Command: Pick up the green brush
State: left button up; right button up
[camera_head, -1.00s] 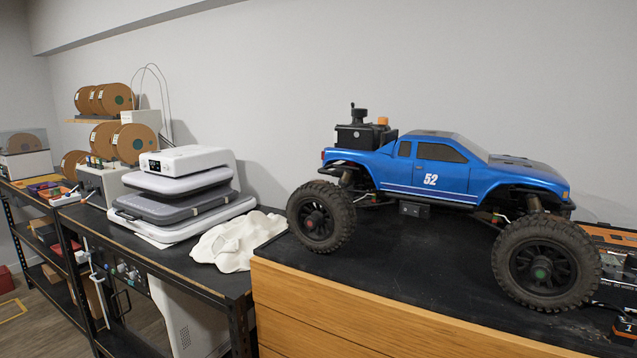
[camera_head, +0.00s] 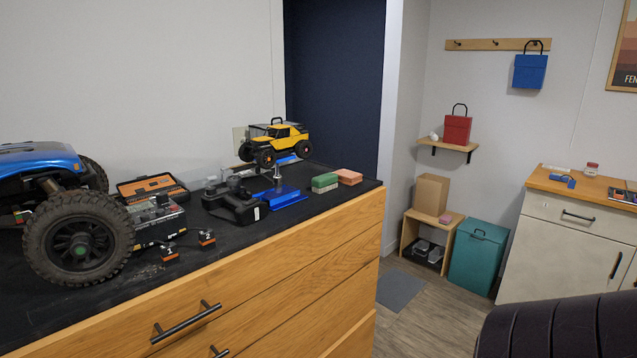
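A small green block-like item (camera_head: 325,182) lies near the right end of the black worktop, beside a salmon-coloured one (camera_head: 348,177). It may be the green brush; bristles or a handle cannot be made out at this size. Neither of my grippers is in view.
The worktop (camera_head: 160,275) tops a wooden drawer cabinet. A large blue truck (camera_head: 80,235) stands at left. A charger (camera_head: 158,222), black tool (camera_head: 236,205), blue stand (camera_head: 285,198) and yellow crawler (camera_head: 275,142) stand between. A black ribbed form (camera_head: 560,330) fills the lower right.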

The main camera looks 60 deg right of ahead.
aim_at(324, 183)
jog(key=z, duration=1.8)
jog(key=l+u, duration=0.1)
jog(key=u, duration=2.1)
jog(key=k+l+u, duration=0.1)
jog(key=l+u, duration=0.35)
jog(key=k+l+u, duration=0.2)
jog(key=l+u, duration=0.3)
jog(key=k+l+u, duration=0.25)
jog(key=l+u, duration=0.2)
jog(key=k+l+u, duration=0.25)
jog(key=u, duration=0.2)
jog(key=k+l+u, duration=0.1)
jog(key=k+u, duration=0.6)
jog(key=k, duration=0.55)
